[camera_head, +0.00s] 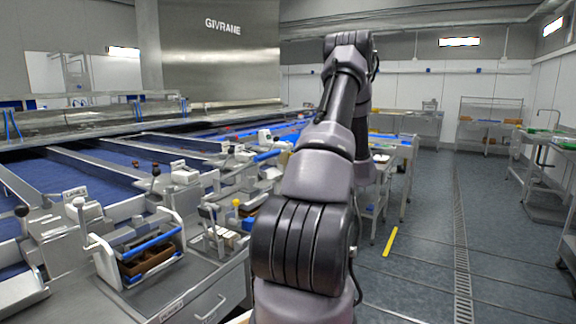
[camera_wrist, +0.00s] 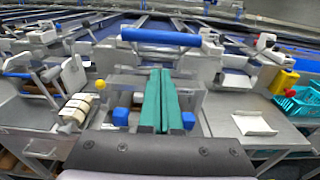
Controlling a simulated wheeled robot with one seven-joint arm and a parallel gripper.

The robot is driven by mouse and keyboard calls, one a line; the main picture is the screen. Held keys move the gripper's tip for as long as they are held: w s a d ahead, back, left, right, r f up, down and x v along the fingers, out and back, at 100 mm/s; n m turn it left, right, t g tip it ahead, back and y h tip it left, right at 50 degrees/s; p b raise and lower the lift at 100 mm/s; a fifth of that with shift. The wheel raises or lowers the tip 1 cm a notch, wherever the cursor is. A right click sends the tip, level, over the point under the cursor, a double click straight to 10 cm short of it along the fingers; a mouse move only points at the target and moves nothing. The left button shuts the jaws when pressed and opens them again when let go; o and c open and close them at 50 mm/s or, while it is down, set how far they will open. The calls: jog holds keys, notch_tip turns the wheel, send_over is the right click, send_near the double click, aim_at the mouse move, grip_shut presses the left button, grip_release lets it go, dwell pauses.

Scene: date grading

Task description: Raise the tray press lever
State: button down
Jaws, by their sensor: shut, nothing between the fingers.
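A blue horizontal bar handle (camera_wrist: 160,37), which looks like the tray press lever, spans the upper middle of the wrist view between pale side arms. In the head view a blue bar (camera_head: 267,155) beside my arm seems to be the same one. My gripper (camera_wrist: 161,98) has teal fingers closed together, empty, pointing toward the bar and appearing short of it. Contact with the bar is not visible. Blue blocks (camera_wrist: 121,117) sit on either side of the fingers. In the head view my arm hides the gripper and part of this station.
A yellow-knobbed stick (camera_wrist: 99,84) and a row of cream pieces (camera_wrist: 74,112) stand left of my gripper. A white sheet (camera_wrist: 254,123) and teal baskets (camera_wrist: 297,106) lie right. Another station with a blue bar (camera_head: 152,243) is nearer left.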

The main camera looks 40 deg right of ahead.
jog(key=shift+v, duration=1.45)
jog(key=shift+r, duration=0.1)
